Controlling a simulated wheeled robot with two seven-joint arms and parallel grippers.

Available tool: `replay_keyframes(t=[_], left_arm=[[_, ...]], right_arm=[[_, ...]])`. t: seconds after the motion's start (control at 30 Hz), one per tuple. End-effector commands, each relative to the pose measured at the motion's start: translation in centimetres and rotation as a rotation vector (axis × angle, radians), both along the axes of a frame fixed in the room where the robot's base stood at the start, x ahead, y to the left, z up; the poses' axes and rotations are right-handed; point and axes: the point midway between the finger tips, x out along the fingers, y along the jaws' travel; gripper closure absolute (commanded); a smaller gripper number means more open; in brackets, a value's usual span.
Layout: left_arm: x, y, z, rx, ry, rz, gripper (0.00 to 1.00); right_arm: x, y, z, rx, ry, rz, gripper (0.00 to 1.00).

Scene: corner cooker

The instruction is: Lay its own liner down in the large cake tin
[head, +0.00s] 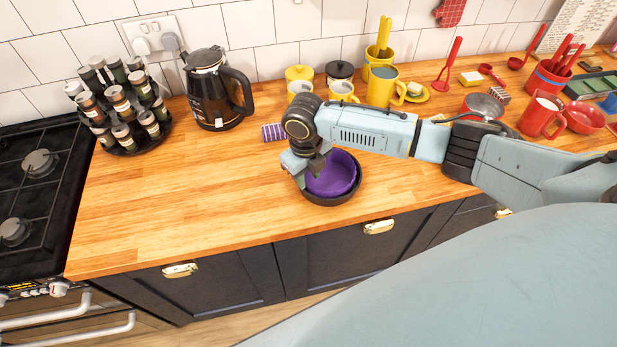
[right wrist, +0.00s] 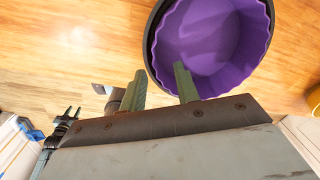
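The dark round cake tin (head: 340,201) stands near the front of the wooden counter. The purple fluted liner (head: 339,171) is inside its rim, standing partly above it; I cannot tell whether it touches the bottom. My right gripper (head: 308,171) is at the left side of the tin. In the right wrist view my right gripper (right wrist: 160,82) is open: one finger overlaps the inside of the purple liner (right wrist: 210,45), the other is outside the dark tin (right wrist: 151,38). What looks like my left gripper (right wrist: 68,116) shows small there, its opening unclear.
A purple patterned item (head: 272,132) lies behind the tin. Yellow pots (head: 382,86) and red ware (head: 540,116) fill the back right. The counter's left front is clear.

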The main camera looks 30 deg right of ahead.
Motion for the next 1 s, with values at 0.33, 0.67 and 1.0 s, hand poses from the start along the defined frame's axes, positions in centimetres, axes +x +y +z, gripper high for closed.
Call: replay_keyframes(t=[0.33,0.67,1.0], left_arm=[[0.0,0.0,-0.5,0.0,0.0,0.0,0.65],[0.0,0.0,-0.7,0.0,0.0,0.0,0.65],[0.0,0.0,-0.7,0.0,0.0,0.0,0.65]], right_arm=[[0.0,0.3,7.8,-0.001,-0.005,-0.001,0.69],[-0.2,0.5,11.5,-0.002,-0.001,-0.001,0.69],[-0.2,0.5,11.6,-0.001,0.0,-0.001,0.69]])
